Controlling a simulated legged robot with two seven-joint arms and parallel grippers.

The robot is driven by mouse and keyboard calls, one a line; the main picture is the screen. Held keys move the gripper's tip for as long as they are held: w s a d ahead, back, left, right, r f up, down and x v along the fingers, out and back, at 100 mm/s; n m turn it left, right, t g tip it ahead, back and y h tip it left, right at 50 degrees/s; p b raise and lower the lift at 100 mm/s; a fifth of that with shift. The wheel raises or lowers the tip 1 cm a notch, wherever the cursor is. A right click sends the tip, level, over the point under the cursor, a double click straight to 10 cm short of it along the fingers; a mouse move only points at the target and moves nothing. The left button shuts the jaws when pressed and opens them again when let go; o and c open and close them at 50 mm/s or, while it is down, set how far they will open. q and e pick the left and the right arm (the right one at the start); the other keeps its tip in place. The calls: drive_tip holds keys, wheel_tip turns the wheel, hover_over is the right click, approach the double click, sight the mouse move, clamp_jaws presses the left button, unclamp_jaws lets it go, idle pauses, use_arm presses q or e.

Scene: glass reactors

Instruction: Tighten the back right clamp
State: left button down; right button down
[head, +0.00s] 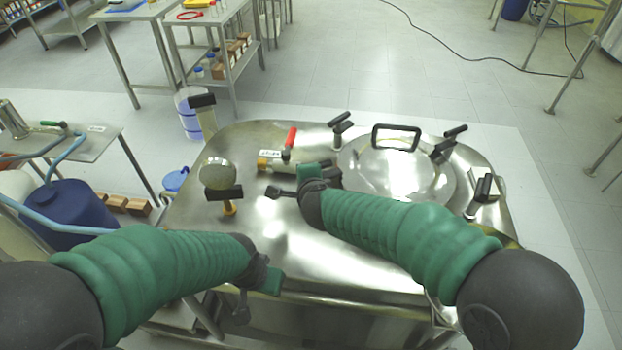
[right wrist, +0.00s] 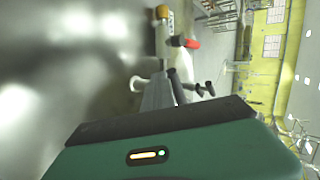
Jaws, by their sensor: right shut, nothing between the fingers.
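The round steel lid (head: 385,178) with a black handle (head: 396,130) sits on the reactor top. The back right clamp (head: 445,145), with black grips, stands at the lid's far right edge. Another black-gripped clamp (head: 341,124) is at the back left, and one (head: 481,192) is at the right. My right arm hides the lid's near left edge. My right gripper (head: 272,192) is shut and empty over the bare steel left of the lid, well apart from the back right clamp. My left gripper (head: 240,312) hangs at the reactor's front edge; its fingers are too unclear to judge.
A red-handled valve (head: 290,140) stands left of the lid; its red handle also shows in the right wrist view (right wrist: 186,42). A round sight glass (head: 218,174) and a black T-handle (head: 224,194) stand further left. The near steel top is clear.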

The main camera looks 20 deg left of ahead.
drive_tip(key=shift+w+a+m+p, duration=0.1)
drive_tip(key=shift+a+m+p, duration=0.2)
drive_tip(key=shift+a+p, duration=0.5)
drive_tip(key=shift+d+h, duration=0.1)
drive_tip(key=shift+h, duration=0.2)
